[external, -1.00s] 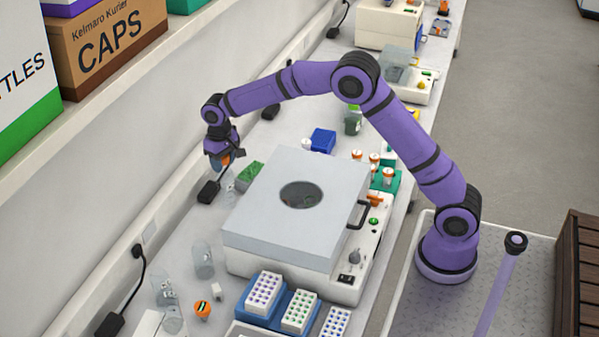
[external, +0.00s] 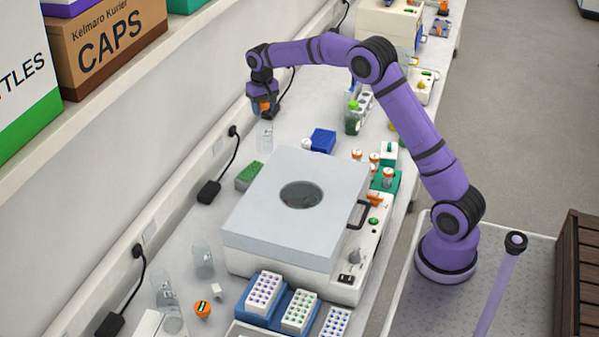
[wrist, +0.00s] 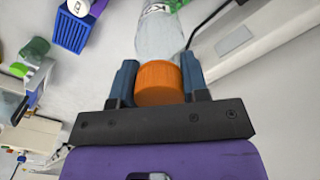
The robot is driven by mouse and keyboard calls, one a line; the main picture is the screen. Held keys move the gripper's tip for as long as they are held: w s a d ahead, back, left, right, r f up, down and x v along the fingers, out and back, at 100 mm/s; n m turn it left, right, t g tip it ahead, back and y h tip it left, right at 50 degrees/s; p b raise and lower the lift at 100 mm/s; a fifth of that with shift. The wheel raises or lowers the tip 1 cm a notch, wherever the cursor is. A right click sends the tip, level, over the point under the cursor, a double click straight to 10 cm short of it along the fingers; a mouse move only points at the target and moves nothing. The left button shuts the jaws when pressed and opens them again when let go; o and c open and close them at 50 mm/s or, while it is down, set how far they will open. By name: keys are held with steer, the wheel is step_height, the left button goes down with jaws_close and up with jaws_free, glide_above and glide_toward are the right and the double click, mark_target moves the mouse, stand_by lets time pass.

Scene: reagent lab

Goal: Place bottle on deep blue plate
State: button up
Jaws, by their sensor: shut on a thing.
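My gripper (external: 264,106) is shut on the orange cap (wrist: 160,83) of a clear bottle (external: 265,133). The bottle hangs below the fingers near the wall side of the bench; it also shows in the wrist view (wrist: 160,35), beyond the fingers. How high its base is above the bench I cannot tell. The deep blue plate (external: 322,141) is a small blocky piece on the bench, to the right of the bottle and apart from it. In the wrist view it shows at the upper left with a grid-like face (wrist: 72,31).
A large grey-lidded machine (external: 292,225) stands in front of the plate. A green plate (external: 250,175) lies at its left. A white-capped item (external: 306,144) is beside the blue plate. A green bottle (external: 352,119) stands behind. A black adapter (external: 209,191) and cable run along the wall.

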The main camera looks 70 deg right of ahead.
steer(key=s+d+r+m, duration=0.1)
steer(key=s+d, duration=0.5)
steer(key=d, duration=0.6)
steer(key=s+d+m, duration=0.3)
steer(key=s+d, duration=0.3)
steer(key=d, duration=0.6)
steer(key=shift+d+r, duration=0.15)
steer(key=shift+r, duration=0.25)
step_height(320, 180, down, 9)
steer(key=shift+s+f, duration=0.1)
steer(key=shift+f, duration=0.2)
steer(key=o, duration=1.2)
